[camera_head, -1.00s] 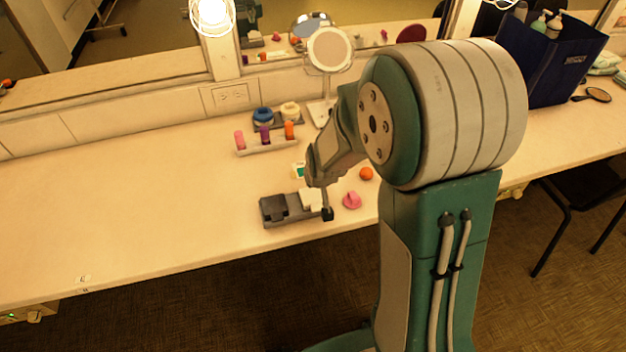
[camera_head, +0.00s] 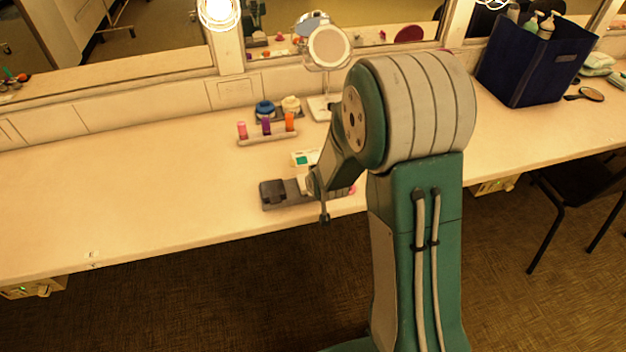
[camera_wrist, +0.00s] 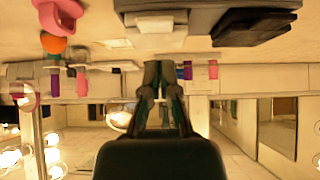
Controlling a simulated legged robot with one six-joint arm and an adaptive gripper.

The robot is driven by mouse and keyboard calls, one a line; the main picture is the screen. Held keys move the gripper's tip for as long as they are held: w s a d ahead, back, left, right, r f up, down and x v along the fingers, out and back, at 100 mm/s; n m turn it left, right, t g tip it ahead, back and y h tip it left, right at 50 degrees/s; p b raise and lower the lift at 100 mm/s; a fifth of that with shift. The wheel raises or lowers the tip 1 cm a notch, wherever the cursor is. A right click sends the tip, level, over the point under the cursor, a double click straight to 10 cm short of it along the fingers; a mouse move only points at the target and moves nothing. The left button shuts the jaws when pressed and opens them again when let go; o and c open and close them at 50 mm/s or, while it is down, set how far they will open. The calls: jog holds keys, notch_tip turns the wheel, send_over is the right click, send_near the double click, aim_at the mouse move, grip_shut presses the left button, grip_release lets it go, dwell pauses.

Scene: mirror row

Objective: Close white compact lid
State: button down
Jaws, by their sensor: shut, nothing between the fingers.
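A dark compact (camera_head: 271,189) sits at the tray's left end. In the wrist view, the shut fingers (camera_wrist: 160,72) are in the middle, below a pale block (camera_wrist: 155,22) that seems to be the white compact. The dark compact (camera_wrist: 252,28) shows at upper right.
A white-green box (camera_head: 304,158) lies behind the tray. A lipstick holder (camera_head: 268,138) and round mirror (camera_head: 329,47) stand farther back. A pink object (camera_wrist: 62,14) and orange ball (camera_wrist: 53,43) lie nearby. The counter's left side is clear.

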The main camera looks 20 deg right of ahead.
jog(key=shift+s+f, duration=0.25)
jog(key=shift+f, duration=0.25)
jog(key=shift+s+f, duration=0.25)
jog(key=shift+f, duration=0.25)
jog(key=shift+s+f, duration=0.2)
jog(key=shift+f, duration=0.35)
jog(key=shift+s+f, duration=0.15)
jog(key=shift+f, duration=0.4)
